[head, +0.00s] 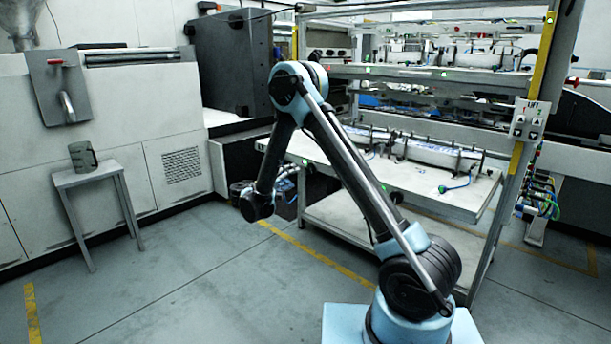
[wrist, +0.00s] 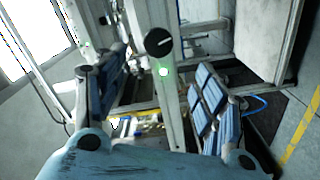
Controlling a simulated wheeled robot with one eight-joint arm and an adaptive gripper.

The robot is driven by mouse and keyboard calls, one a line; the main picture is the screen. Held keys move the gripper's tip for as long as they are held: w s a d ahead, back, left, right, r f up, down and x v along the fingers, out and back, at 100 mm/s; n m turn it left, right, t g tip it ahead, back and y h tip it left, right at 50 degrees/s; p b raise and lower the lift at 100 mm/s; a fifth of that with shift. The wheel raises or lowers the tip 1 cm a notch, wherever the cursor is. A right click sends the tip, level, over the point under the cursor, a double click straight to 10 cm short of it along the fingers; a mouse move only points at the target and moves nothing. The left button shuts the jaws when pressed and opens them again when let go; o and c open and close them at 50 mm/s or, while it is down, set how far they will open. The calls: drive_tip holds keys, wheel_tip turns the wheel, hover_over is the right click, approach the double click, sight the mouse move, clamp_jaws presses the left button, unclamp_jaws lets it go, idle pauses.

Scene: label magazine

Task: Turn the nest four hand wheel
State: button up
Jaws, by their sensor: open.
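In the wrist view a round black knob (wrist: 158,42) with a white line across it sits on a pale post or rail. It looks like a hand wheel, but I cannot read which nest it belongs to. My gripper (wrist: 162,66) is open, with one blue-padded finger on each side of the picture. The knob shows between and beyond the fingertips, apart from both. In the head view my gripper (head: 286,188) hangs low by the rack's left end, partly hidden, and the knob cannot be made out there.
A multi-level rack (head: 430,190) with pale shelves and small green lights stands at the right. A lift switch box (head: 528,121) hangs on its post. Floor in front is clear.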

sight(311, 168)
idle(0.6)
drive_tip(key=s+a+n, duration=0.2)
drive_tip(key=n, duration=1)
drive_tip(key=s+a+n, duration=0.2)
drive_tip(key=n, duration=1)
drive_tip(key=x, duration=1.7)
drive_tip(key=shift+d+r, duration=0.1)
drive_tip(key=shift+d, duration=0.35)
drive_tip(key=shift+c, duration=0.3)
drive_tip(key=c, duration=1)
